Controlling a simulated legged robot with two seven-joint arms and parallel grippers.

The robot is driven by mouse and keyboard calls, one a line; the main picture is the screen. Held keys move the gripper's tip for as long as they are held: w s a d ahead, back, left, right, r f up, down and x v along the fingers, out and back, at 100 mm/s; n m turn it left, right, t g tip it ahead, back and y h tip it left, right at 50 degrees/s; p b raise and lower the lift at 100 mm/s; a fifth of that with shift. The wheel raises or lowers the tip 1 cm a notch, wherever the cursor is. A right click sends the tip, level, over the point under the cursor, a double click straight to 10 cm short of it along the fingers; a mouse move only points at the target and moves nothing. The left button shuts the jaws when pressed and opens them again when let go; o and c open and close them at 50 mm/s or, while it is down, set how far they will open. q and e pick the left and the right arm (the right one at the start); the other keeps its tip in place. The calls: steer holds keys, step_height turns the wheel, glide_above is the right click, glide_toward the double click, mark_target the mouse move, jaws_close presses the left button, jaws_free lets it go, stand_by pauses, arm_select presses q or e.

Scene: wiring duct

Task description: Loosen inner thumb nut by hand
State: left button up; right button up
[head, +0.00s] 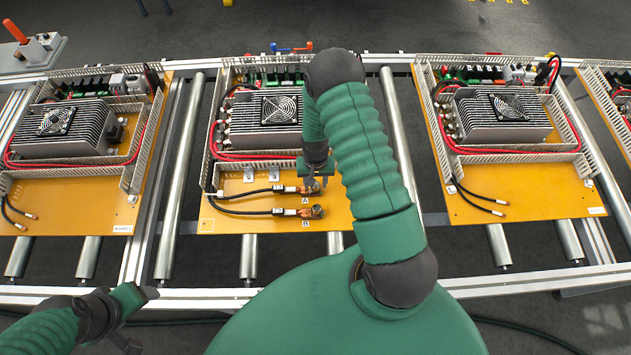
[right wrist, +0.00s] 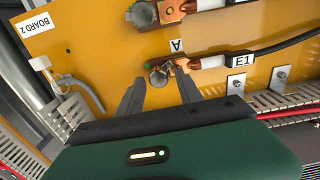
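The inner thumb nut (right wrist: 158,76) is a metal knob on a copper lug by label A, on the orange board (head: 235,222). The cable marked E1 (right wrist: 240,57) runs into that lug. The outer nut (right wrist: 143,13) by label B also shows in the head view (head: 317,211). My right gripper (head: 315,184) is over the A terminal, hiding part of it in the head view. In the right wrist view its two fingers (right wrist: 159,82) are apart, with the inner nut between the tips; contact cannot be told. My left gripper (head: 145,293) is low at the left, fingers unclear.
A finned heat sink with a fan (head: 262,118) sits behind the terminals, inside slotted wiring duct (head: 213,150). Similar boards stand left (head: 70,195) and right (head: 530,203) on the roller conveyor (head: 180,180). The front of the middle board is open.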

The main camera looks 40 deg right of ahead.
steer(key=m, duration=0.6)
steer(key=shift+s+d, duration=0.1)
steer(key=shift+s, duration=0.15)
steer(key=m, duration=0.5)
steer(key=c, duration=0.9)
steer(key=shift+s, duration=0.1)
jaws_close()
steer(key=shift+s+f, duration=0.1)
